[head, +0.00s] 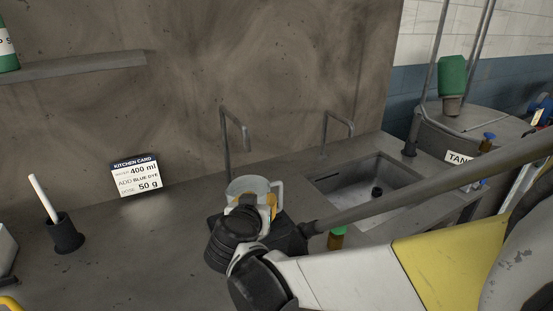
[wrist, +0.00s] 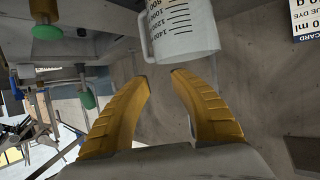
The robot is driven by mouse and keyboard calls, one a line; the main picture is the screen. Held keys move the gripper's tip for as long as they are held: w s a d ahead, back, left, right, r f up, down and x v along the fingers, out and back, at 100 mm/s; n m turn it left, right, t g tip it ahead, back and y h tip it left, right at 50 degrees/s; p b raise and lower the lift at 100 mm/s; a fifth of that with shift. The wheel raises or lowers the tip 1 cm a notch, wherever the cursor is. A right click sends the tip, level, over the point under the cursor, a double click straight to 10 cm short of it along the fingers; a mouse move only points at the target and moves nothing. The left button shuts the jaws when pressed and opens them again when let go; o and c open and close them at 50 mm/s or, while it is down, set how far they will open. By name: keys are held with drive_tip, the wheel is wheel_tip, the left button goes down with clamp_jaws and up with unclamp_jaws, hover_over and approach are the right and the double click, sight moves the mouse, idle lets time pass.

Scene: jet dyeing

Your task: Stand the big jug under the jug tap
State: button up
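The big jug (head: 262,184) is a clear-whitish measuring jug with its handle to the right, standing upright behind my gripper in the head view. In the wrist view the jug (wrist: 182,30) shows black scale marks, just beyond my fingertips. The jug tap (head: 235,125), a thin bent grey pipe, rises behind it; its outlet appears above the jug, but the exact alignment is hard to tell. My gripper (wrist: 159,76) has two yellow fingers apart with nothing between them. In the head view my wrist hides the jug's lower part.
A dark block (head: 290,238) lies partly hidden around the jug's foot. A sink (head: 370,185) with its own tap (head: 340,122) is to the right. A kitchen card (head: 135,176) and a dark cup (head: 65,236) with a white stick stand left. The worktop between them is clear.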

drive_tip(key=s+d+r+g+h, duration=0.1)
drive_tip(key=s+d+g, duration=0.25)
drive_tip(key=d, duration=1.05)
drive_tip(key=s+d+f+g+y, duration=0.1)
drive_tip(key=s+d, duration=0.5)
drive_tip(key=s, duration=0.3)
drive_tip(key=s+d+f+g+y, duration=0.1)
drive_tip(key=s+d+g, duration=0.1)
drive_tip(key=s+d, duration=0.5)
drive_tip(key=s, duration=0.2)
drive_tip(key=shift+s+f+n, duration=0.25)
drive_tip(key=shift+s+n, duration=0.05)
drive_tip(key=shift+s, duration=0.1)
